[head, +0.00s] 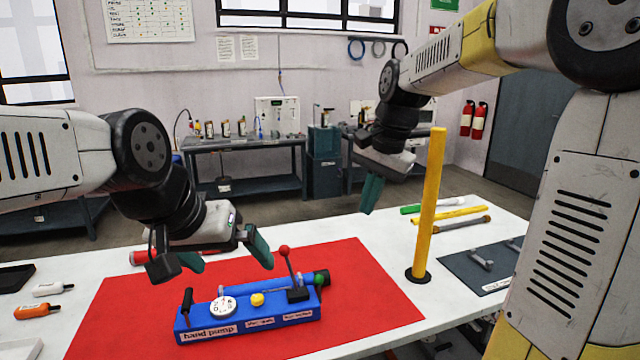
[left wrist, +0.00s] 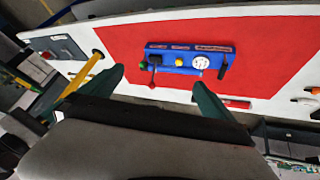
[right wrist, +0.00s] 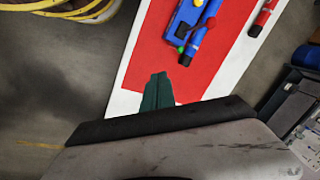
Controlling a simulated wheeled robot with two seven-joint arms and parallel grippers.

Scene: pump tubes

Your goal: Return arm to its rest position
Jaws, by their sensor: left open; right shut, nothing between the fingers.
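My left gripper (head: 225,262) is open and empty in the head view, in the air above the red mat and behind the hand pump. Its two green fingers (left wrist: 160,90) stand wide apart in the left wrist view, with the blue hand pump (left wrist: 185,60) seen beyond them. My right gripper (head: 370,192) is raised over the far side of the table, left of the yellow post. In the right wrist view its green fingers (right wrist: 158,90) are together with nothing between them. The hand pump (head: 250,312) lies on the mat, its red-knobbed lever tilted up.
A yellow post (head: 428,205) stands upright on the white table close to the right arm. Several tubes (head: 450,218) lie behind it. A dark grey plate (head: 485,265) is at the right. A red tube (right wrist: 263,18) lies beyond the mat (head: 375,290). Small bottles (head: 38,311) lie at the left.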

